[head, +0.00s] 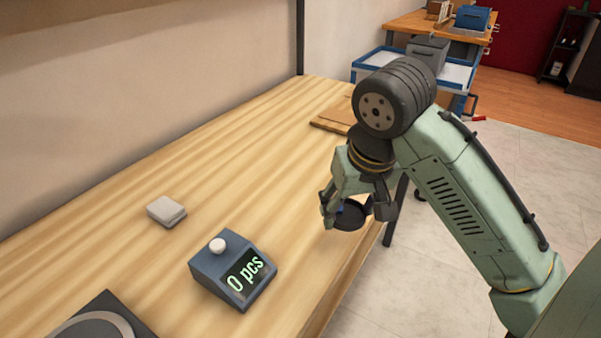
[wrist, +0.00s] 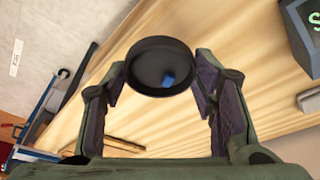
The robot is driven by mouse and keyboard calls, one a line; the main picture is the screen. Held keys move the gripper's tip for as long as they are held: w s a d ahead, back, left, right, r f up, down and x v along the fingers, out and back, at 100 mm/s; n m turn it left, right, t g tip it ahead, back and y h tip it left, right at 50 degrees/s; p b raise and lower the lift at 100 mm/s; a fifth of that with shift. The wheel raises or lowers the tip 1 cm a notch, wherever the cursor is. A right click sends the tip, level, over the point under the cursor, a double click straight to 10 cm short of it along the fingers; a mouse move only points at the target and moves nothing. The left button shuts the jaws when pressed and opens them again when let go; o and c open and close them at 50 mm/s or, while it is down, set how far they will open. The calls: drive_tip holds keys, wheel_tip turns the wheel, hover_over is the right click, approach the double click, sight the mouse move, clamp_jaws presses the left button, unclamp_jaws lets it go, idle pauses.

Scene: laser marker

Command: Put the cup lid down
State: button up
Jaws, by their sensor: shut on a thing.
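My gripper (head: 347,208) is over the right part of the wooden table, near its front edge. It is shut on the cup lid (head: 350,217), a round black piece with a raised rim. In the wrist view the cup lid (wrist: 146,68) shows between the two fingers of my gripper (wrist: 158,88), with a small blue patch (wrist: 168,79) inside the rim. I cannot tell how high the lid is above the table. My fingers hide part of it in the head view.
On the table (head: 250,150) stand a counter box (head: 215,268) reading "0 pcs", a small grey block (head: 166,211), a dark round device (head: 95,325) and a flat wooden board (head: 333,117). A blue-edged cart (head: 462,75) stands beyond. The table middle is clear.

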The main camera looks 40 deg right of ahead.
drive_tip(key=shift+w, duration=0.2)
drive_tip(key=w+d+p, duration=0.1)
drive_tip(key=w+d, duration=0.1)
drive_tip(key=w, duration=0.2)
drive_tip(key=w+d+p, duration=0.1)
drive_tip(key=w, duration=0.4)
drive_tip(key=w+d+f+p, duration=0.1)
drive_tip(key=w+d, duration=0.1)
drive_tip(key=w, duration=0.3)
drive_tip(key=shift+w+d, duration=0.2)
drive_tip(key=shift+d, duration=0.1)
drive_tip(key=shift+s+p+x, duration=0.2)
drive_tip(key=shift+x, duration=0.75)
drive_tip(key=shift+s+p+x, duration=0.15)
drive_tip(key=shift+p+x, duration=0.05)
drive_tip(key=shift+x, duration=0.7)
drive_tip(key=shift+a+f, duration=0.15)
drive_tip(key=shift+f, duration=0.05)
drive_tip(key=shift+f, duration=0.15)
drive_tip(key=o, duration=1.2)
drive_tip(key=shift+c, duration=0.2)
drive_tip(key=b+v, duration=0.1)
drive_tip(key=v, duration=1.1)
drive_tip(key=shift+r, duration=0.25)
